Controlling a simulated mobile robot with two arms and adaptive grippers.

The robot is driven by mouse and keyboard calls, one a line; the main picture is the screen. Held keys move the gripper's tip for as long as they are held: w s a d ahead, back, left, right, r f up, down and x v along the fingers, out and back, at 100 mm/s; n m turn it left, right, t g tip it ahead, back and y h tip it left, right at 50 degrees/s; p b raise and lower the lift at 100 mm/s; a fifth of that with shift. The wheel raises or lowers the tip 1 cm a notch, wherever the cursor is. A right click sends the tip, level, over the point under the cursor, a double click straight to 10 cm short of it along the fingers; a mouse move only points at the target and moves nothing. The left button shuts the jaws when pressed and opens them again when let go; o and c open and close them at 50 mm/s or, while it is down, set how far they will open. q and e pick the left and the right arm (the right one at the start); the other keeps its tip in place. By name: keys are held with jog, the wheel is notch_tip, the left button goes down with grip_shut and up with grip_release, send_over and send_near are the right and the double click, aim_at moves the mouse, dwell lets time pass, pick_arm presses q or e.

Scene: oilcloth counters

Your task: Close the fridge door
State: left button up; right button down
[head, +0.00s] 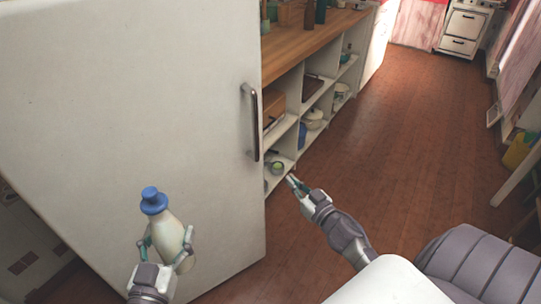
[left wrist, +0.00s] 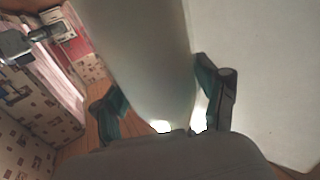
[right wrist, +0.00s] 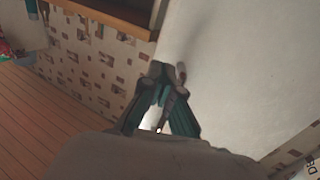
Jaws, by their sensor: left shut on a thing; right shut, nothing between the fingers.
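The white fridge door (head: 110,110) fills the left of the head view, with a dark vertical handle (head: 253,122) near its right edge. I cannot tell how far the door stands open. My left gripper (head: 167,245) is shut on a pale bottle (head: 166,232) with a blue cap (head: 153,200), upright in front of the door. The bottle (left wrist: 145,60) also shows between the fingers in the left wrist view. My right gripper (head: 295,184) is shut and empty, to the right of the door's edge and below the handle. In the right wrist view, its fingers (right wrist: 165,85) overlap a white panel.
A wooden counter (head: 305,35) with open shelves (head: 310,105) holding pots and boxes runs back beyond the door. The reddish-brown floor (head: 400,150) is clear to the right. A white stove (head: 465,28) stands far back.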

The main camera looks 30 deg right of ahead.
pick_arm(q)
jog(key=shift+w+r, duration=0.15)
jog(key=shift+r, duration=0.05)
jog(key=shift+w+d, duration=0.1)
pick_arm(e)
jog(key=w, duration=1.2)
jog(key=shift+d+f, duration=0.15)
jog(key=shift+f, duration=0.1)
jog(key=shift+w, duration=0.1)
